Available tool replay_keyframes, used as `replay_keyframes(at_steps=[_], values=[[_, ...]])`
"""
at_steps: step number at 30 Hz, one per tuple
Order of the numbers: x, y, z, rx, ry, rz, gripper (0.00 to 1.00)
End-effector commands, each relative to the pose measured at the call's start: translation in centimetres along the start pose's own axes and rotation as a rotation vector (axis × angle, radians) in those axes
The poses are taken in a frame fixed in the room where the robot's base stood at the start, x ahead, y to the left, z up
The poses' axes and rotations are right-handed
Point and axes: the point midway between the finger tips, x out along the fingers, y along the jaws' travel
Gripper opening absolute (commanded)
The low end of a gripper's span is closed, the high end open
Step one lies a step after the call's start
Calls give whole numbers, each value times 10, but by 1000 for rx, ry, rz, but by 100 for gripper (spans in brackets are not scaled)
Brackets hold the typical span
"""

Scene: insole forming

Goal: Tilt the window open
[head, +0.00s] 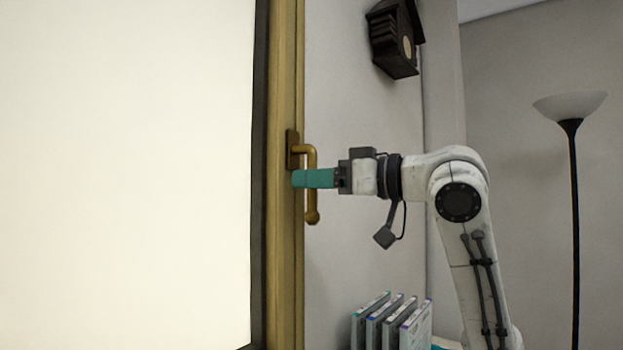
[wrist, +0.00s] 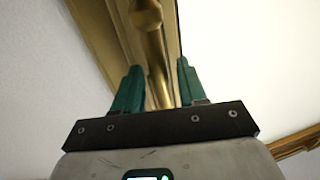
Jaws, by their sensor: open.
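The window (head: 125,170) is a large bright pane in a gold-brown frame (head: 285,270) at the left of the head view. Its brass handle (head: 312,205) is on the frame's right side, with the grip hanging down and a round knob at the lower end. My gripper (head: 298,179) has green fingers and reaches in from the right at the handle's grip. In the wrist view the handle (wrist: 158,62) runs between the two open fingers of my gripper (wrist: 156,82), with its knob toward the top. I cannot tell whether either finger touches it.
A dark wooden birdhouse-like box (head: 395,40) hangs on the wall above my arm. Several thin cases (head: 388,322) stand upright below. A floor lamp (head: 573,130) stands at the right. The wall beside the handle is bare.

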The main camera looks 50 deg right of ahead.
Motion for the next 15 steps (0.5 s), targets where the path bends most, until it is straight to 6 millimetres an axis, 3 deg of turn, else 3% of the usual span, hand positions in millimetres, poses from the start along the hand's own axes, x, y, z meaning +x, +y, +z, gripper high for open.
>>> replay_keyframes(at_steps=[12,15], values=[[8,0,0,-1,1,0,42],[8,0,0,-1,1,0,32]])
